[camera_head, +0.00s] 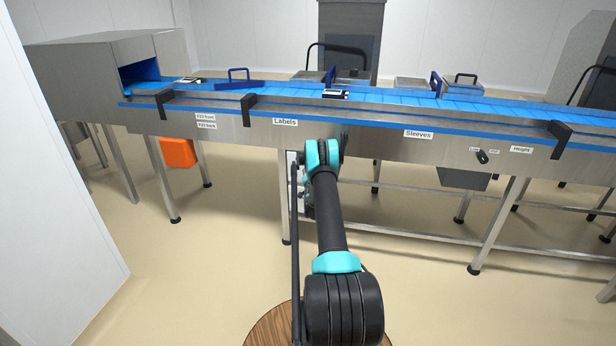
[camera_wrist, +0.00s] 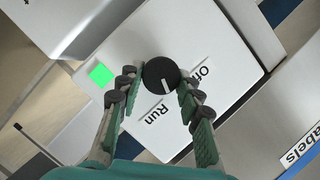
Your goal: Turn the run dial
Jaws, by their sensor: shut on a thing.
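The run dial (camera_wrist: 161,74) is a round black knob with a white pointer line, on a light grey panel (camera_wrist: 205,30) in the wrist view.
A bright green square (camera_wrist: 101,75) is on the panel left of the dial. The conveyor (camera_head: 400,104) with blue belt runs across the head view, with a "Labels" plate (camera_head: 285,122) near my arm. An orange box (camera_head: 178,152) hangs below at left. The floor in front is clear.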

